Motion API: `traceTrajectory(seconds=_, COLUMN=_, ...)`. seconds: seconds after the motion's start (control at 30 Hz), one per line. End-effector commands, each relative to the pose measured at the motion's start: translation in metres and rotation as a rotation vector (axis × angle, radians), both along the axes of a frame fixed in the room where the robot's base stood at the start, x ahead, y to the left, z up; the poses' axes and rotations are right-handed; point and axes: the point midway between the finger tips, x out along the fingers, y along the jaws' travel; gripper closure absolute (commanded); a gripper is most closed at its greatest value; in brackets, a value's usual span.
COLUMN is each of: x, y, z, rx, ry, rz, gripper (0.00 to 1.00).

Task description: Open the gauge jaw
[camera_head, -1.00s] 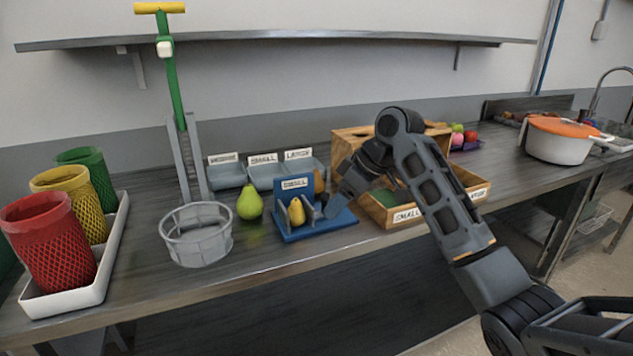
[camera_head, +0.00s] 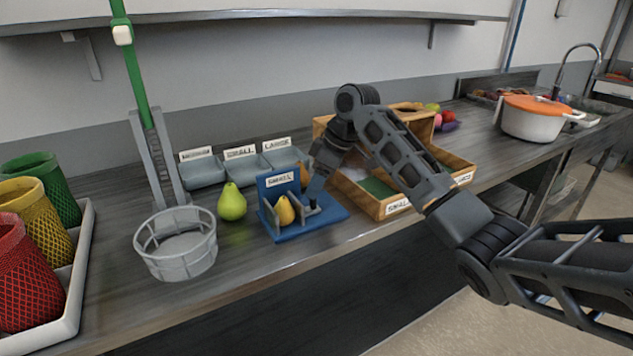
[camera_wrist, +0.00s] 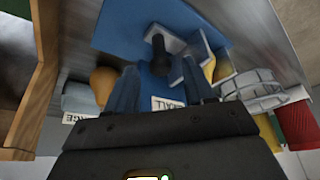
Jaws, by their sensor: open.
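The gauge (camera_head: 330,219) is a blue base with an upright panel labelled SMALL. A yellow-orange pear (camera_head: 285,210) sits in it beside the grey jaw (camera_head: 304,214); I cannot tell whether the jaw touches it. In the wrist view, a black knob (camera_wrist: 158,52) sticks out from the grey jaw (camera_wrist: 172,44). My gripper (camera_head: 314,196) is low over the gauge's right part, close to the jaw. In the wrist view my gripper (camera_wrist: 160,78) is open, its fingers apart, with the knob between and just beyond the tips. I cannot tell whether they touch it.
A green pear (camera_head: 232,202) and a grey round basket (camera_head: 176,244) stand left of the gauge. Labelled grey trays (camera_head: 205,172) are behind. A wooden sorting box (camera_head: 378,203) stands close on the right. The counter edge is in front.

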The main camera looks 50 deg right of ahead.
Motion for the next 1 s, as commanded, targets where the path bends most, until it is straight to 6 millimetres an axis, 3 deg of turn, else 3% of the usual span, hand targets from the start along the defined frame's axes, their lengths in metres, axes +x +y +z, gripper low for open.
traceTrajectory(seconds=0.37, x=0.0020, y=0.0017, z=-0.0061, rx=0.000, ry=0.000, rz=0.000, gripper=0.48)
traceTrajectory(seconds=0.9, x=0.0019, y=0.0015, z=-0.0057, rx=0.000, ry=0.000, rz=0.000, gripper=1.00)
traceTrajectory(seconds=1.0, x=0.0018, y=0.0016, z=-0.0057, rx=0.000, ry=0.000, rz=0.000, gripper=1.00)
